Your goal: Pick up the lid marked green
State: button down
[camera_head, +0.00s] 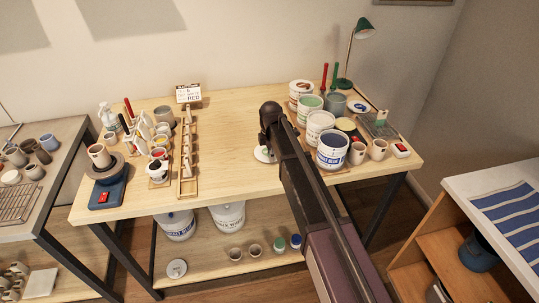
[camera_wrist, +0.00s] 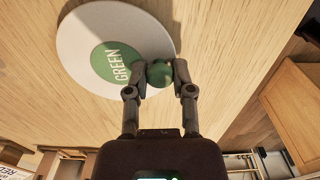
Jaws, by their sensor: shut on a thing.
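The lid marked green is a white disc (camera_wrist: 78,38) with a green label reading GREEN and a round green knob (camera_wrist: 158,74) in the wrist view. My gripper (camera_wrist: 156,68) is shut on that knob, one finger on each side. In the head view my gripper (camera_head: 266,146) is over the middle of the wooden table, and the white edge of the lid (camera_head: 262,156) shows under it. The rest of the lid is hidden there by my arm. A shadow lies beside the lid on the wood; I cannot tell whether the lid touches the table.
Several glaze buckets, including a blue-labelled one (camera_head: 333,150) and a green-topped one (camera_head: 309,104), stand right of my arm. A green lamp (camera_head: 364,28) is behind them. A wooden rack (camera_head: 188,160) and small pots stand at left. The table between rack and gripper is clear.

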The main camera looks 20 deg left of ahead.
jog(key=shift+r+p, duration=1.45)
jog(key=shift+r, duration=0.1)
jog(key=s+d+r+p, duration=0.1)
jog(key=s+d, duration=0.2)
jog(key=s, duration=0.4)
jog(key=s+d, duration=0.4)
jog(key=s, duration=0.3)
jog(key=shift+s+d+r+p, duration=0.15)
jog(key=shift+d+r+p, duration=0.05)
jog(key=shift+r+p, duration=0.15)
